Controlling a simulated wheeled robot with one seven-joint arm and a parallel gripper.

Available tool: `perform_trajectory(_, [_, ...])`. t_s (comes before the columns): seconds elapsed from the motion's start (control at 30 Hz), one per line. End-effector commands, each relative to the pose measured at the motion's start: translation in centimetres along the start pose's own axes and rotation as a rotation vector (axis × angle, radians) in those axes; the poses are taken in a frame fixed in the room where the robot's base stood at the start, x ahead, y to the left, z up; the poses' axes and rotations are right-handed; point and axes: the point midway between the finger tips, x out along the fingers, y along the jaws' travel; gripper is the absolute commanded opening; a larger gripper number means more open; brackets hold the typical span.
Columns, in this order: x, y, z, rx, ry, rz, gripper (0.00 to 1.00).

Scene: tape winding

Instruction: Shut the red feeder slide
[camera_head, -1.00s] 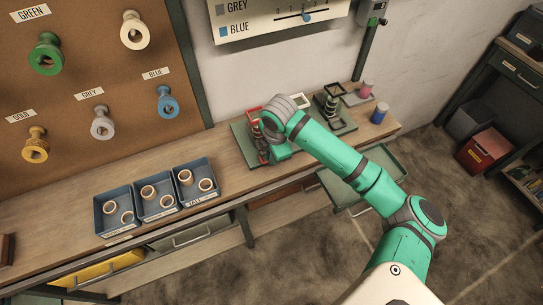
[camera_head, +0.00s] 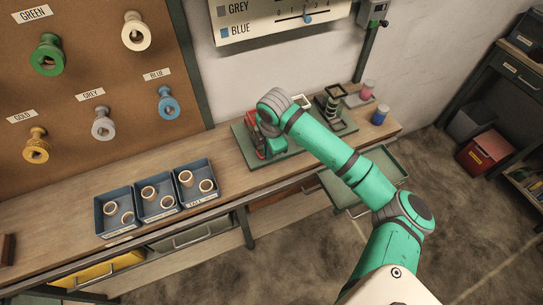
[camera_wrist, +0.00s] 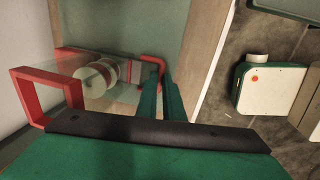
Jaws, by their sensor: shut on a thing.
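The red feeder slide shows in the wrist view as a red square frame (camera_wrist: 42,96) at the left and a bent red handle (camera_wrist: 156,62) at the right. Clear panels and a pale spool (camera_wrist: 100,77) lie between them. My gripper (camera_wrist: 160,88) has its two green fingers close together around the lower end of the handle. In the head view my gripper (camera_head: 272,147) is low over the left green feeder base (camera_head: 240,133). Red parts of the feeder (camera_head: 256,140) show just left of it. My wrist hides most of the slide there.
A second feeder station (camera_head: 333,103) stands to the right, with a pink spool (camera_head: 367,90) and a blue spool (camera_head: 380,114) beyond it. Three blue trays (camera_head: 118,232) with pale rings sit at the left. An open green drawer (camera_head: 385,160) juts from the bench front.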

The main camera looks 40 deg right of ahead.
Motion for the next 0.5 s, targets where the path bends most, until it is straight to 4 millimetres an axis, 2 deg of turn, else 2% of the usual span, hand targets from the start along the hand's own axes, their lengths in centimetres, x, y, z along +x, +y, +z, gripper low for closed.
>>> perform_trajectory(0.27, [0.03,0.65,-0.21,-0.003,0.002,0.007,0.0])
perform_trajectory(0.37, [0.02,0.66,-0.15,-0.002,0.001,0.008,0.24])
perform_trajectory(0.5, [0.03,0.53,-0.05,0.0,0.0,0.005,0.26])
